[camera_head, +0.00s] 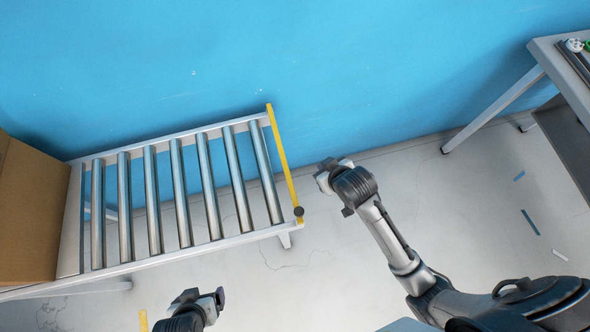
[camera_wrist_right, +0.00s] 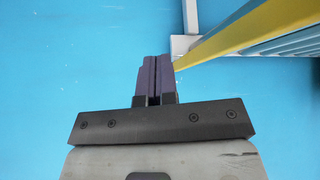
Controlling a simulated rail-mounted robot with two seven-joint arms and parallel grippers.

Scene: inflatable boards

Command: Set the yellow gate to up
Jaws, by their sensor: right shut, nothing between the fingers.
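The yellow gate (camera_head: 283,160) is a long bar across the right end of the roller conveyor (camera_head: 180,254). A dark round knob (camera_head: 299,211) sits at its near end. The gate also shows large in the right wrist view (camera_wrist_right: 245,32), just right of the fingers. My right gripper (camera_head: 325,172) is to the right of the gate, apart from it in the head view. In the right wrist view its fingers (camera_wrist_right: 154,78) are together with nothing between them. My left gripper (camera_head: 208,298) is low in the head view, in front of the conveyor; its finger gap is unclear.
A cardboard box (camera_head: 28,215) sits on the conveyor's left end. A blue wall (camera_head: 330,60) runs behind. A metal table (camera_head: 560,60) stands at the upper right. The floor (camera_head: 330,270) between conveyor and table is mostly free, with small blue strips at right.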

